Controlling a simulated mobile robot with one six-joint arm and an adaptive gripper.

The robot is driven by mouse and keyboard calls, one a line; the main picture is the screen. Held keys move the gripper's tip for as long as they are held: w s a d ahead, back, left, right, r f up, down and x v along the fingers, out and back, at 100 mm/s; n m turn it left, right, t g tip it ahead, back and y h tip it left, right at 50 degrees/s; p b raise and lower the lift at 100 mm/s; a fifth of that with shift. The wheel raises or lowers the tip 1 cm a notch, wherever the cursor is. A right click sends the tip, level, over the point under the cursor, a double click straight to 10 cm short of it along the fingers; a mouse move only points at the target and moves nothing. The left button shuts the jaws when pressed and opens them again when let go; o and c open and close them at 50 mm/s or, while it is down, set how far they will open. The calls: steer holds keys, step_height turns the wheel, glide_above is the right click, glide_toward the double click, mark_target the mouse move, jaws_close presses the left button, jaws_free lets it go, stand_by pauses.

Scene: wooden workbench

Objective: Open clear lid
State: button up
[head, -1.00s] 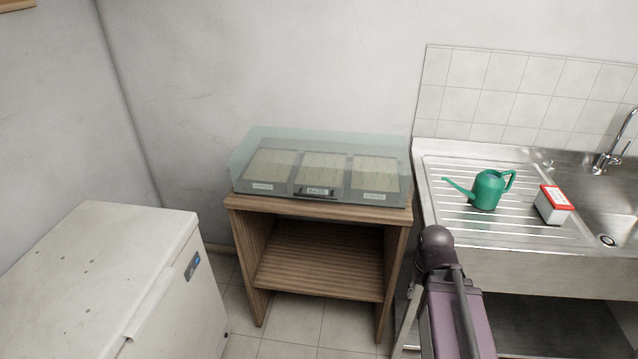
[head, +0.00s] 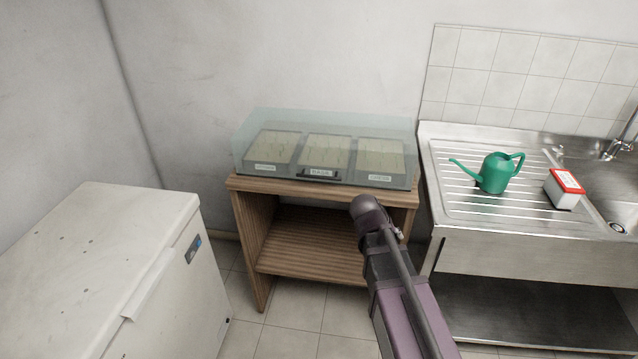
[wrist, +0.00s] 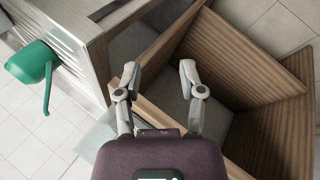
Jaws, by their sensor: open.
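The clear lid (head: 330,122) is a greenish see-through cover. It is down over three labelled compartments of a dark box on the wooden bench (head: 247,184). A small dark handle (head: 318,174) with a white label sits at the middle of the lid's front edge. In the wrist view my gripper (wrist: 159,72) is open, with nothing between its fingers, over the bench's wooden boards. A pale glassy edge (wrist: 92,141) at the lower left there may be part of the lid. My gripper's fingers do not show in the head view.
A white chest freezer (head: 95,235) stands at left. A steel sink unit (head: 520,245) stands close right of the bench, holding a green watering can (head: 495,174) and a red-and-white box (head: 564,188). Open tiled floor (head: 290,335) lies in front of the bench.

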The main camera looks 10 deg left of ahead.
steer(key=w+a+r+n+t+h+b, duration=0.1)
steer(key=w+a+n+t+b, duration=0.15)
steer(key=a, duration=0.35)
steer(key=w+a+r+n+t+h+b, duration=0.1)
steer(key=w+a+n+t, duration=0.2)
steer(key=a, duration=0.4)
steer(key=n+t+y+b, duration=0.1)
steer(key=n+t+b, duration=0.1)
steer(key=n+t, duration=0.25)
glide_toward(319, 177)
steer(key=f+v, duration=0.1)
steer(key=v, duration=0.2)
steer(key=shift+s+r+t, duration=0.15)
steer(key=shift+s+t, duration=0.2)
steer(key=shift+t, duration=0.05)
steer(key=shift+w, duration=0.15)
steer(key=shift+m, duration=0.3)
steer(key=b+x, duration=0.1)
steer(key=x, duration=0.5)
steer(key=b+x, duration=0.1)
steer(key=x, duration=0.6)
steer(key=shift+w+d+f+b, duration=0.1)
steer(key=shift+w+f+b, duration=0.15)
steer(key=shift+b, duration=0.05)
jaws_close()
